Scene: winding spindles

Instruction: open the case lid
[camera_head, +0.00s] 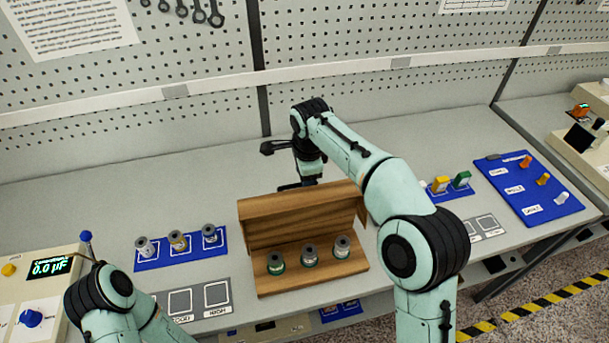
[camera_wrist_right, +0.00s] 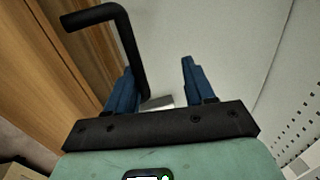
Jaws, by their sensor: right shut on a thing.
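The wooden case (camera_head: 300,282) stands in the middle of the bench. Its lid (camera_head: 300,217) is raised and stands tilted at the back, leaving the front open. Several cylinders with metal tops, including a middle one (camera_head: 310,255), stand inside in a row. My right gripper (camera_head: 300,184) is behind the lid's top edge, partly hidden by it. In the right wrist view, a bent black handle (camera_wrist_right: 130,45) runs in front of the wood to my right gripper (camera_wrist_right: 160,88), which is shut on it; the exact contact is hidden. My left gripper is out of view.
A blue rack (camera_head: 180,258) with metal-topped cylinders and grey marked pads (camera_head: 198,313) lie left of the case. A meter console (camera_head: 35,290) stands far left. A blue board (camera_head: 527,187) lies at the right. The perforated wall (camera_head: 350,35) bounds the back.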

